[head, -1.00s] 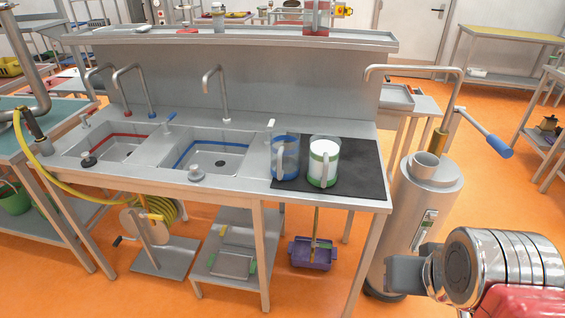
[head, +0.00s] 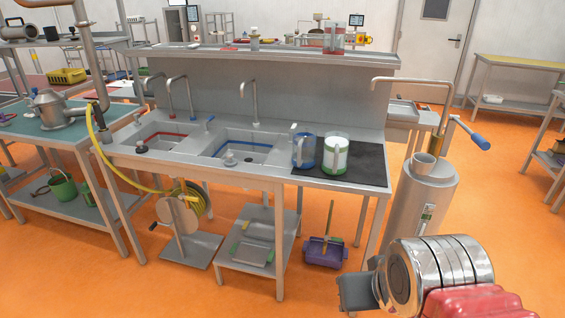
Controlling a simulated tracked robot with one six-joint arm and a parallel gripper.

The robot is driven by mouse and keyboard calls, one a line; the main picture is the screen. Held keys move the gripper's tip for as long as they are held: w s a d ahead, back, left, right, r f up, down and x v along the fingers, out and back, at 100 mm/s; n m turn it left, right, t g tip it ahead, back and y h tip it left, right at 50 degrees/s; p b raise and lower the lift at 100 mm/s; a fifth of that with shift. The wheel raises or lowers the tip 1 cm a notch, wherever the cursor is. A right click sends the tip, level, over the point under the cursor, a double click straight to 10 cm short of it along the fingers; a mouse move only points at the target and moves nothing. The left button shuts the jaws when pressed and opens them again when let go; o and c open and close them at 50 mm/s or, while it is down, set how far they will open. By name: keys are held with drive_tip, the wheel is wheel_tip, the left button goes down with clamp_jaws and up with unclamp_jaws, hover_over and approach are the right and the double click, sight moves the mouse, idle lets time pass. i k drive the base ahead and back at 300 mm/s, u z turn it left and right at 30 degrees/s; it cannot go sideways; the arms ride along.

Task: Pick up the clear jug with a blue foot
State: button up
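The clear jug with a blue foot (head: 304,153) stands upright on a dark mat (head: 367,167) at the right end of the steel sink bench. A second clear jug with a green foot (head: 336,156) and whitish contents stands close on its right. My chrome and red arm (head: 440,272) shows at the lower right, well in front of the bench and apart from both jugs. A dark grey block (head: 357,291) sticks out at its left end. I cannot make out any fingertips there, so whether my gripper is open or shut does not show.
Two sink basins (head: 241,150) lie left of the mat. A shelf (head: 300,54) runs above the bench back. A steel cylinder with a spout and blue-handled lever (head: 424,200) stands right of the bench. A purple bin (head: 325,252) sits below. Orange floor in front is free.

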sight(305, 137)
drive_tip(key=u, duration=0.25)
drive_tip(key=k, duration=0.65)
drive_tip(key=u, duration=0.8)
drive_tip(key=i, duration=2)
drive_tip(key=z, duration=0.6)
drive_tip(key=i, duration=0.8)
drive_tip(key=z, duration=0.45)
